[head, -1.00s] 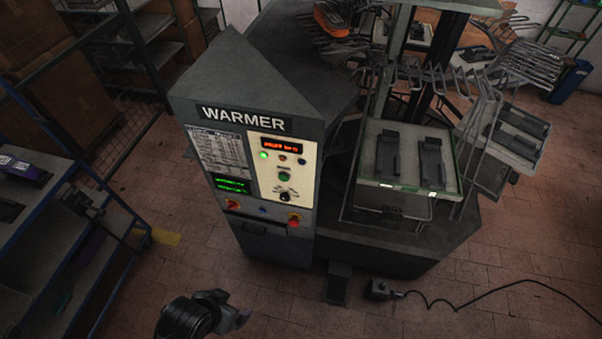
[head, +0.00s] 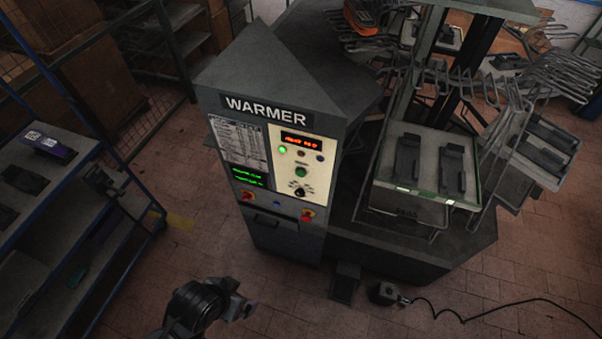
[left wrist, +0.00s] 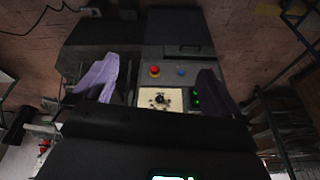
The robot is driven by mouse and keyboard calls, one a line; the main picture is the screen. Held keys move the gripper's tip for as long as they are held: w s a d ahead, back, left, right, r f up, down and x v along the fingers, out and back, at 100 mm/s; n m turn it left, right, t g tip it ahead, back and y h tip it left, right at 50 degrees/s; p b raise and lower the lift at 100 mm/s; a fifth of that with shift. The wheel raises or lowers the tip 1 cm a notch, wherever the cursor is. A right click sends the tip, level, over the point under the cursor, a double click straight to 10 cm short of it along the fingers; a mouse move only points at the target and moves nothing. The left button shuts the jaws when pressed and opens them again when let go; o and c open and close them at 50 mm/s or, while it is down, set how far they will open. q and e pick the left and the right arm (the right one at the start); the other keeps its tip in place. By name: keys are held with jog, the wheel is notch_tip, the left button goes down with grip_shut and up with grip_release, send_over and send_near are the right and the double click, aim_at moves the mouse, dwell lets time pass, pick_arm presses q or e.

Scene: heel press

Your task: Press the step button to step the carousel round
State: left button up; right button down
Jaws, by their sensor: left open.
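The WARMER control cabinet (head: 285,238) stands in the middle of the head view. Its cream panel (head: 318,178) carries a round green button (head: 301,172), a lit green lamp (head: 282,150) and a black knob (head: 299,191). A blue button (head: 277,204) sits lower, between two red controls; it also shows in the left wrist view (left wrist: 181,71). I cannot read which is the step button. The carousel (head: 472,115) with wire racks stands right of the cabinet. My left gripper (head: 242,309) is open in front of the cabinet, apart from it. Its fingers (left wrist: 155,84) frame the panel in the wrist view.
A blue-framed shelf (head: 78,165) stands at the left. A black foot pedal (head: 385,293) with a cable and a dark block (head: 344,283) lie on the floor before the machine. A grey tray (head: 385,196) hangs at the carousel's front. The floor between shelf and cabinet is clear.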

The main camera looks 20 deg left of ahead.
pick_arm(q)
jog(key=shift+a, duration=0.15)
jog(key=c, duration=1.5)
grip_shut()
